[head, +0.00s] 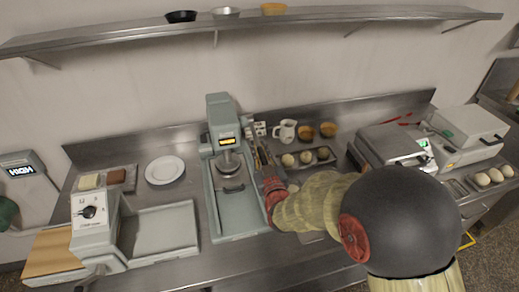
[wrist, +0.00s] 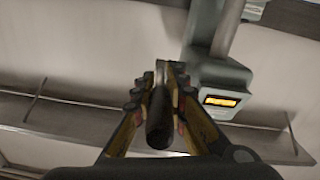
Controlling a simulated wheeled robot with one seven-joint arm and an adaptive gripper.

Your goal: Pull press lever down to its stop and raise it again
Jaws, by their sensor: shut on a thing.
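The press (head: 221,112) is a grey-green machine with a lit yellow display, standing on the counter left of my arm. It has a round plate above a long bed (head: 241,213). In the wrist view its head (wrist: 224,75) and orange display are at the upper right. My gripper (wrist: 161,92) is closed around the dark, rounded lever handle (wrist: 159,122), which sits between both fingers. In the head view my gripper (head: 262,155) is at the press's right side. The lever is mostly hidden there by my gripper, and its exact angle is hard to tell.
A tray of rolls (head: 307,159), a white jug (head: 286,131) and brown cups stand close right of my gripper. A white plate (head: 165,170) and a dial machine (head: 90,213) are to the left. A wall shelf (head: 330,17) with bowls runs above.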

